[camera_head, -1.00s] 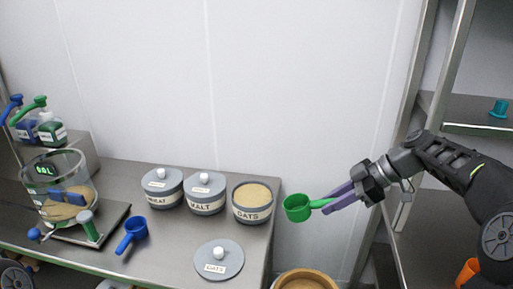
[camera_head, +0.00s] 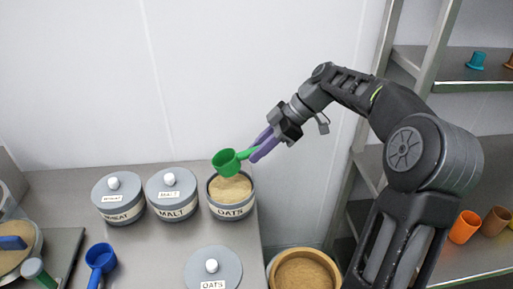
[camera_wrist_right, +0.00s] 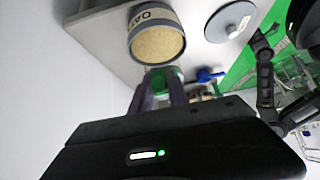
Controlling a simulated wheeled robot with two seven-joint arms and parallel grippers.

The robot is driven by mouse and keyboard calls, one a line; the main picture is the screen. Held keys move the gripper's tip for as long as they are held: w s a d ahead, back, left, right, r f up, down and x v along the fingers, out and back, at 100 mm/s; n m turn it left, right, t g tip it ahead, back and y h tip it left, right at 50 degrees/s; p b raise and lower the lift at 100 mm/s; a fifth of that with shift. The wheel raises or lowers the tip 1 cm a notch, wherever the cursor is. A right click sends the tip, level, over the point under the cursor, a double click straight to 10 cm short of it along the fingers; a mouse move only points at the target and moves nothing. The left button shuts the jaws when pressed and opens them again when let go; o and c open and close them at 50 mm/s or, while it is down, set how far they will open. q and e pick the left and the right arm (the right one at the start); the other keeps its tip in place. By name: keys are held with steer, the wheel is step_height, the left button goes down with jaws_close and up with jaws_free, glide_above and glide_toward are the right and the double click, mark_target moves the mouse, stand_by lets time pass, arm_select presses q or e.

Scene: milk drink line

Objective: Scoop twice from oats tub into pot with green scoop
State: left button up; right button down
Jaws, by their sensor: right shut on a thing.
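The oats tub (camera_head: 231,210) is open and full of pale oats, at the right end of the tub row. My right gripper (camera_head: 258,152) is shut on the green scoop (camera_head: 226,163) by its handle and holds it just above the tub's back rim. I cannot tell whether the scoop holds anything. In the right wrist view the tub (camera_wrist_right: 157,40) lies just beyond the scoop (camera_wrist_right: 160,75), which is partly hidden by the fingers. The pot (camera_head: 12,245) on the scale is cut off at the left edge, with oat-coloured content. My left gripper is not in view.
The oats lid (camera_head: 213,268) lies on the counter in front of the tub. Lidded malt (camera_head: 171,208) and wheat (camera_head: 118,212) tubs stand to the left. A blue scoop (camera_head: 100,258) lies near the pot. A round wooden-coloured container (camera_head: 303,272) stands right of the counter.

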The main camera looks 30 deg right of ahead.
steer(key=shift+f+g+h+p, duration=0.3)
steer(key=shift+f+h+p, duration=0.1)
steer(key=shift+h, duration=0.2)
steer(key=f, duration=0.2)
steer(key=f+h+b, duration=0.1)
steer(key=f, duration=0.1)
steer(key=a+f+g+h+b, duration=0.1)
steer(key=f, duration=0.2)
steer(key=shift+w+f, duration=0.1)
steer(key=shift+w, duration=0.1)
steer(key=shift+w+a, duration=0.35)
steer(key=shift+a, duration=0.3)
stand_by(0.5)
